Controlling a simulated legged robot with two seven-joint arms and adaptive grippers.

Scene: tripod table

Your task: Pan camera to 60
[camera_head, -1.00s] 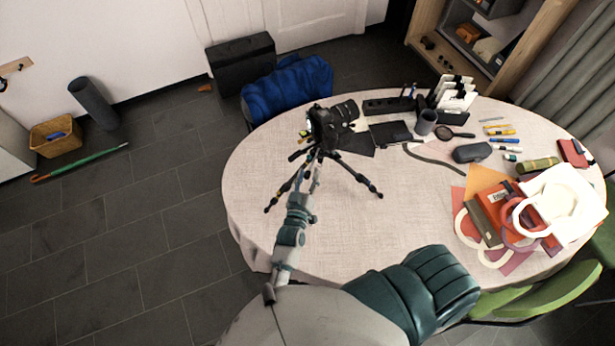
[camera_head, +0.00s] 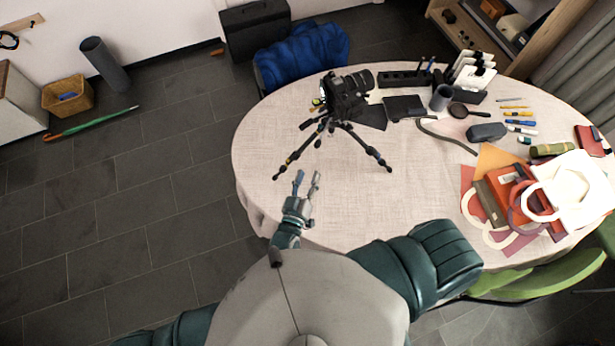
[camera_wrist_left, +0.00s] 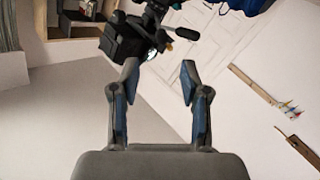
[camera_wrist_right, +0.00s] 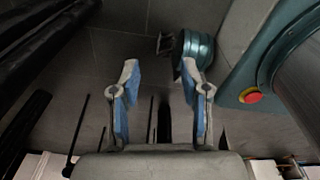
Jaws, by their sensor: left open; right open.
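A black camera (camera_head: 346,92) sits on a small black tripod (camera_head: 335,135) on the round table (camera_head: 290,215), near its far left part. The lens points up and right in the head view. My left gripper (camera_head: 307,177) is open and empty near the table's front left edge, apart from the tripod. In the left wrist view the camera (camera_wrist_left: 122,42) shows beyond the open fingers, with a short handle (camera_wrist_left: 187,33) beside it. My right gripper (camera_wrist_right: 158,75) shows only in its own wrist view, open and empty above a dark floor.
A blue garment (camera_head: 303,58) hangs behind the table. A green chair (camera_head: 545,275) stands at the front right. The table's front middle is clear.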

